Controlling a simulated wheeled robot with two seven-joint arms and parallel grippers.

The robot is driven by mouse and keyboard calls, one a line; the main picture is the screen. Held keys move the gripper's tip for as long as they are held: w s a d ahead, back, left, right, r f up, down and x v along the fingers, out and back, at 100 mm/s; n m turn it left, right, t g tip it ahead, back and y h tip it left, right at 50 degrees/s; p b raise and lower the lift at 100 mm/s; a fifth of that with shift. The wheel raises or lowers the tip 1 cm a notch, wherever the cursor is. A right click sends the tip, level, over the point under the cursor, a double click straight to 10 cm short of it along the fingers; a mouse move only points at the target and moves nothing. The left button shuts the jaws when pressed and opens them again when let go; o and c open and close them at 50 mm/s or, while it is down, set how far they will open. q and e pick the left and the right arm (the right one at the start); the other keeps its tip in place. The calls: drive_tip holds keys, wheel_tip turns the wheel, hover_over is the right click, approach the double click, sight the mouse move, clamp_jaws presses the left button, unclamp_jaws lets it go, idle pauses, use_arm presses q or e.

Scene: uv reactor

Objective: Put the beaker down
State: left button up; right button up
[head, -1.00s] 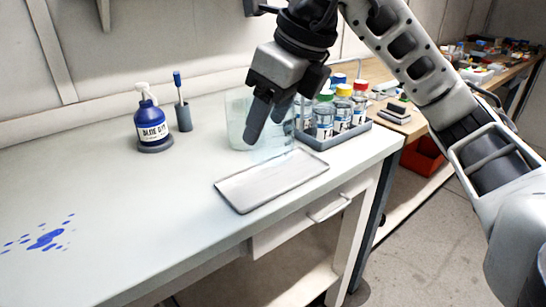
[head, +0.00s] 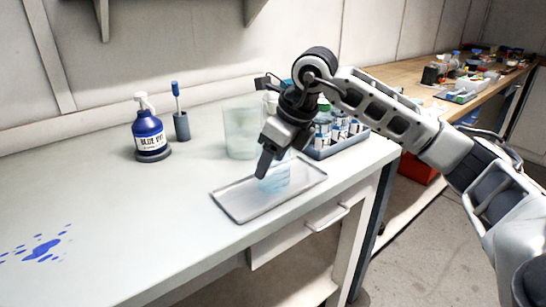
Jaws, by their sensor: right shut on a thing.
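The beaker (head: 276,179) is a small clear vessel with a pale blue tint. It is at the fingertips of my right gripper (head: 268,164), which is shut on it. The beaker is over the middle of the grey tray (head: 237,211), and its base looks at or very near the tray's surface; I cannot tell whether it touches. The gripper comes down from the upper right and hides part of the beaker's top. My left gripper is out of view.
A larger clear container (head: 238,138) stands just behind the tray. A rack of capped bottles (head: 345,147) is to the right, partly behind my arm. A blue dye bottle (head: 149,136) and a brush in a holder (head: 181,125) stand left. Blue spots (head: 42,249) mark the bench's front left.

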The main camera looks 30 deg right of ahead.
drive_tip(key=o, duration=0.6)
drive_tip(key=shift+f, duration=0.15)
drive_tip(key=o, duration=0.4)
drive_tip(key=shift+r, duration=0.35)
drive_tip(key=shift+s+r, duration=0.1)
drive_tip(key=shift+r, duration=0.2)
drive_tip(key=v, duration=1.1)
drive_tip(key=shift+s+p, duration=0.1)
drive_tip(key=shift+p, duration=0.25)
